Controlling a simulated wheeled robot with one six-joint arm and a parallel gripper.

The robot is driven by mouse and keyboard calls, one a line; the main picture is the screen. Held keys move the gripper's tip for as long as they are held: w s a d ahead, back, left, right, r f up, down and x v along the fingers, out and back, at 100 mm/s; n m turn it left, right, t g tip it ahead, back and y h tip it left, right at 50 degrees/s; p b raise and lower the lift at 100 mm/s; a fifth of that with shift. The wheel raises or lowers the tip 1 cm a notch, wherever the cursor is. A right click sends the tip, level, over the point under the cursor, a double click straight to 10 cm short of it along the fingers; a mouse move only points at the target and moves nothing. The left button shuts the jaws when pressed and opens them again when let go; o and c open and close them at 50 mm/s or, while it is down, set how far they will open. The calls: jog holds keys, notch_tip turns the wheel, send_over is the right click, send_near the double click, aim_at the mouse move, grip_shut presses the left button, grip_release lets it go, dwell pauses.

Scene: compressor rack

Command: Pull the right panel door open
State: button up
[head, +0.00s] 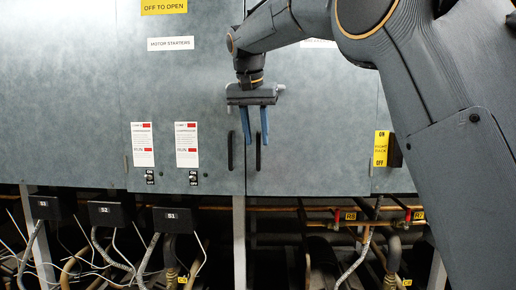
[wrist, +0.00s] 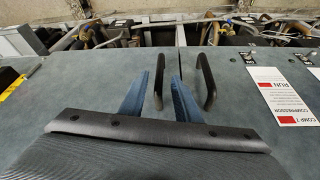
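The right panel door (head: 310,110) is a grey-blue metal panel, shut flush beside the left panel door (head: 215,80). Its black vertical bar handle (head: 258,152) stands near the seam, and in the wrist view this handle (wrist: 158,84) appears between my fingers. The left door's handle (head: 231,151) is just across the seam; in the wrist view it is to the right of my fingers (wrist: 206,80). My gripper (head: 257,140) is open, its two blue fingers pointing down near the upper part of the right handle. I cannot tell whether they touch it.
A yellow ON/OFF sign and dark switch (head: 395,149) are to the right. Red-and-white labels (head: 187,144) and small switches are on the left door. Below the panels are pipes, cables and black boxes (head: 112,214), with a grey post (head: 239,240) under the seam.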

aim_at(258, 144)
jog(key=shift+p+x, duration=0.45)
jog(key=shift+x, duration=2)
grip_shut()
